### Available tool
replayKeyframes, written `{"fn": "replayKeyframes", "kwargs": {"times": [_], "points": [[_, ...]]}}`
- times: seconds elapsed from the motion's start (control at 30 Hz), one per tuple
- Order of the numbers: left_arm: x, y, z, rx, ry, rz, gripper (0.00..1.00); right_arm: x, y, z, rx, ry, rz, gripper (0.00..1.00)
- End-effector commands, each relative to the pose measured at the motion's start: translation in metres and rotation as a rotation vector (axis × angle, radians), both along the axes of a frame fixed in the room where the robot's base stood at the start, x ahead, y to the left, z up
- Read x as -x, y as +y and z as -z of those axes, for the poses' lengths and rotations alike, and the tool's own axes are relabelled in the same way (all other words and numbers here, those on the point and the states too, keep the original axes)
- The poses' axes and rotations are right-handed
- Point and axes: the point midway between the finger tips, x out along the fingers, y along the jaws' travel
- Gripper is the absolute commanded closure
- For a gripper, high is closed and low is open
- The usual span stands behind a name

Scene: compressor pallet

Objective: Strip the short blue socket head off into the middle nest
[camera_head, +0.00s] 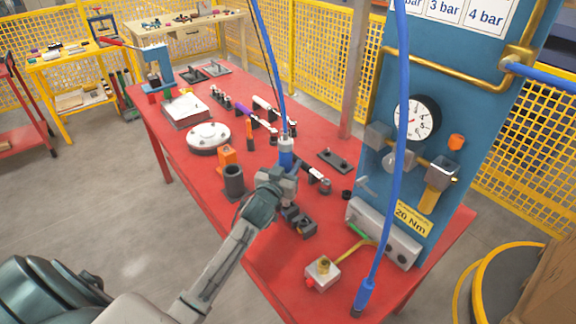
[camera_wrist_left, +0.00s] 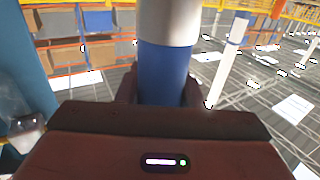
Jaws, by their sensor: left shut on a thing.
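A blue and pale grey cylindrical tool (camera_head: 286,150) hangs upright on a blue hose. My left gripper (camera_head: 287,172) is shut on it. In the left wrist view the tool's blue band (camera_wrist_left: 165,75) stands between the dark fingers, with a pale grey part above. The gripper and tool are above a dark block (camera_head: 298,220) on the red table, which may be the nest block. The gripper partly covers this block, and I cannot make out its separate nests. The short blue socket head at the tool's lower end is hidden. My right gripper is not in view.
A dark grey cup (camera_head: 234,180) and an orange block (camera_head: 227,155) stand left of the gripper. A blue gauge panel (camera_head: 440,120) rises at right. A second blue hose (camera_head: 399,150) hangs before it. A small box (camera_head: 322,273) sits near the table's front.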

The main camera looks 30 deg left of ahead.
Motion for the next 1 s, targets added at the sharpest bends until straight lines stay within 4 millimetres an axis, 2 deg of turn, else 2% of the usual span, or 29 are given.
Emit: {"fn": "replayKeyframes", "kwargs": {"times": [1.0], "points": [[0.000, 0.000, -0.013, -0.002, -0.006, 0.001, 1.00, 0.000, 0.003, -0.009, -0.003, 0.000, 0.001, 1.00]]}}
